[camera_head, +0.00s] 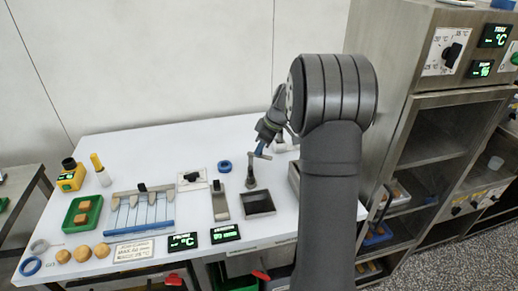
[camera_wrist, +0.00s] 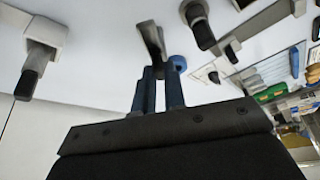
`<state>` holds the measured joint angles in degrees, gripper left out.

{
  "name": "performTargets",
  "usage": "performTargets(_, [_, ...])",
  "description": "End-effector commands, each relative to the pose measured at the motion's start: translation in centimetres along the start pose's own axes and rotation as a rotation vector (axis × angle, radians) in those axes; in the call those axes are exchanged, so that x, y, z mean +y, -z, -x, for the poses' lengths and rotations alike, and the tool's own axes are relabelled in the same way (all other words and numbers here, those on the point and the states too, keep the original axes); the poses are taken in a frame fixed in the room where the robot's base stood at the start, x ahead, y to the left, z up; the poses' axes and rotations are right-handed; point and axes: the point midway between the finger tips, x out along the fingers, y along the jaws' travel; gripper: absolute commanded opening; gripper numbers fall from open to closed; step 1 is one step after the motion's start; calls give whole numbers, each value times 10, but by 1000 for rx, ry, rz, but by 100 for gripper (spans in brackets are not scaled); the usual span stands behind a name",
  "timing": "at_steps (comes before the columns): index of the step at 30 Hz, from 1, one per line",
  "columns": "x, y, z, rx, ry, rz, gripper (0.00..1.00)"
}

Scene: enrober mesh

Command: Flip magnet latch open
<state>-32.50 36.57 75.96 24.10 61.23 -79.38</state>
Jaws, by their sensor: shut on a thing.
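My gripper (camera_head: 262,150) is above the back right of the white table, its blue fingers pointing down. In the wrist view its fingertips (camera_wrist: 161,70) are shut on a slim grey metal piece (camera_wrist: 152,38), which reaches out beyond them. A white block with a grey arm and black end (camera_wrist: 40,50) stands apart from the gripper at the left of the wrist view. A grey plate with a black knob (camera_head: 220,205) lies further forward on the table. I cannot tell which of these parts is the magnet latch.
A blue ring (camera_head: 225,166), a dark square tray (camera_head: 259,203) and an upright grey post (camera_head: 250,177) are near the gripper. A slotted rack (camera_head: 142,215) and green tray (camera_head: 83,213) are at left. A steel cabinet (camera_head: 405,100) stands at right.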

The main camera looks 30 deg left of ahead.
Motion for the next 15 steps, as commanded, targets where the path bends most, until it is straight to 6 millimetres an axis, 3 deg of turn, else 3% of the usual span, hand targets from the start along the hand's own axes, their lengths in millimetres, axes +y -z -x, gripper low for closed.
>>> performTargets(15, [17, 3, -2, -2, 175, 426, 0])
